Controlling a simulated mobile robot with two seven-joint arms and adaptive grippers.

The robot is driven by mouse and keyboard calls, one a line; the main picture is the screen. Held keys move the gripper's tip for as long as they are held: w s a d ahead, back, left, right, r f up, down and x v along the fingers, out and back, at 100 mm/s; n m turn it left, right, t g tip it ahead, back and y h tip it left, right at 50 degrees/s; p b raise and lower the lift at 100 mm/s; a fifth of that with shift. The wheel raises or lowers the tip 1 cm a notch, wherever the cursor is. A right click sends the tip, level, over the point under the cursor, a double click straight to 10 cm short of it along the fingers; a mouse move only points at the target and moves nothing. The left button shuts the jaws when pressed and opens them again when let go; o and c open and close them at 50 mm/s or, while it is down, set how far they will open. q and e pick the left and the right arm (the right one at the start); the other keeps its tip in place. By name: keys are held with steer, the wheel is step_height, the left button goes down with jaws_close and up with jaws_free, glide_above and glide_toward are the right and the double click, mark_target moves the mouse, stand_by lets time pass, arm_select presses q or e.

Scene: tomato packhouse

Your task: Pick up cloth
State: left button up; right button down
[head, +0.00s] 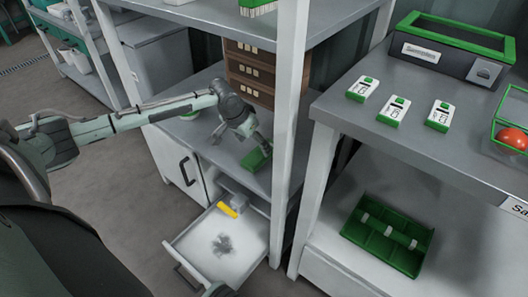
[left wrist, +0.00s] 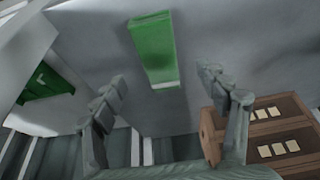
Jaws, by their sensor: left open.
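A white rack post (head: 290,110) stands close right of the gripper. Brown wooden drawers (head: 250,72) stand behind. Below, an open drawer (head: 262,252) holds a yellow item (head: 228,210) and a grey smudge. A bench (head: 390,150) with white-green devices is at right, a green tray (head: 420,268) beneath.

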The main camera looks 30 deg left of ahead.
mark_target(259, 153)
arm_select(q)
steer(key=shift+f, duration=0.55)
steer(key=x, duration=0.4)
steer(key=shift+d+r, duration=0.1)
steer(key=shift+w+f, duration=0.2)
steer(key=shift+f, duration=0.15)
arm_select(e)
step_height(259, 153, up, 2)
steer(key=shift+r, duration=0.1)
arm_select(q)
steer(key=c, duration=1.3)
arm_select(e)
steer(key=shift+s+f, duration=0.1)
steer(key=shift+f, duration=0.1)
